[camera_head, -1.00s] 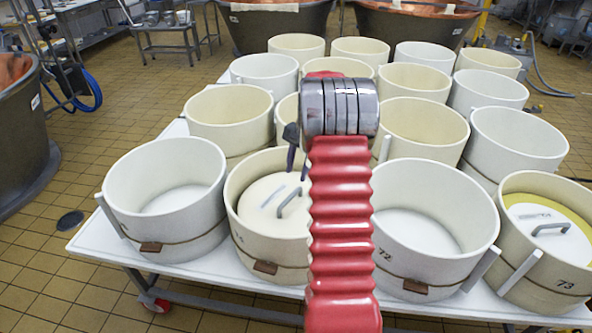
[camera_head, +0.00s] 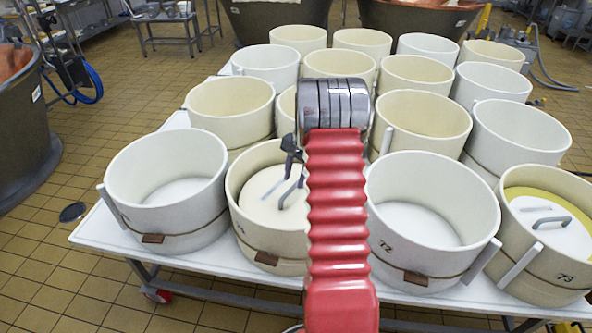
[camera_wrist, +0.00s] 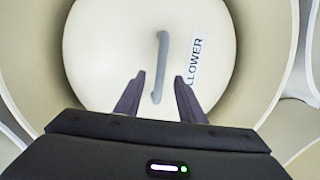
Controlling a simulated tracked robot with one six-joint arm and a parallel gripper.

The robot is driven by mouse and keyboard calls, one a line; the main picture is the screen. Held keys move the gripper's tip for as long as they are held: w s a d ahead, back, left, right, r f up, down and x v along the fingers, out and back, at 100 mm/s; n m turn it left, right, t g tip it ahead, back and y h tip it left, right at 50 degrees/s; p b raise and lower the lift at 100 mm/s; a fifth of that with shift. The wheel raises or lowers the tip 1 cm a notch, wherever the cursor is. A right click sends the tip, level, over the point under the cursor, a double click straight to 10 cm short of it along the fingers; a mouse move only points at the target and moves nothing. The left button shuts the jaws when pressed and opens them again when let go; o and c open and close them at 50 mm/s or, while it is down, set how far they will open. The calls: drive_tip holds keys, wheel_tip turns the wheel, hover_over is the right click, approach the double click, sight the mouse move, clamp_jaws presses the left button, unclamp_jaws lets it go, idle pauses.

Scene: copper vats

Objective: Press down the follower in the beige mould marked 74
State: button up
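The beige mould (camera_head: 233,204) in the front row, second from left, has a partly hidden number on its side that looks like 74. Inside it lies a cream round follower (camera_head: 262,200) with a grey bar handle (camera_head: 291,193) and a label. My gripper (camera_head: 297,172) is over this mould, partly hidden by my red arm. In the wrist view, my gripper (camera_wrist: 159,78) has its two dark fingers apart, one on each side of the handle (camera_wrist: 161,58) as seen from above. The follower (camera_wrist: 105,55) fills the middle there, its label partly reading "LLOWER". Contact cannot be told.
Several white and beige moulds stand close together on a white table (camera_head: 95,232). Mould 72 (camera_head: 440,255) at the right is open and empty inside. Mould 73 (camera_head: 530,265) holds another follower (camera_head: 545,228). Copper vats (camera_head: 275,25) stand behind; tiled floor is free at left.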

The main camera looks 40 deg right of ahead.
sight(292, 188)
drive_tip(key=f, duration=0.6)
drive_tip(key=shift+w+a+f, duration=0.2)
drive_tip(key=shift+w+a, duration=0.2)
drive_tip(key=shift+c, duration=0.5)
clamp_jaws()
drive_tip(key=shift+s+f, duration=0.15)
drive_tip(key=shift+f, duration=0.15)
idle(2.0)
drive_tip(key=shift+r, duration=0.2)
idle(0.4)
drive_tip(key=shift+c, duration=1.8)
unclamp_jaws()
drive_tip(key=o, duration=0.5)
drive_tip(key=shift+r, duration=0.15)
drive_tip(key=shift+c, duration=0.2)
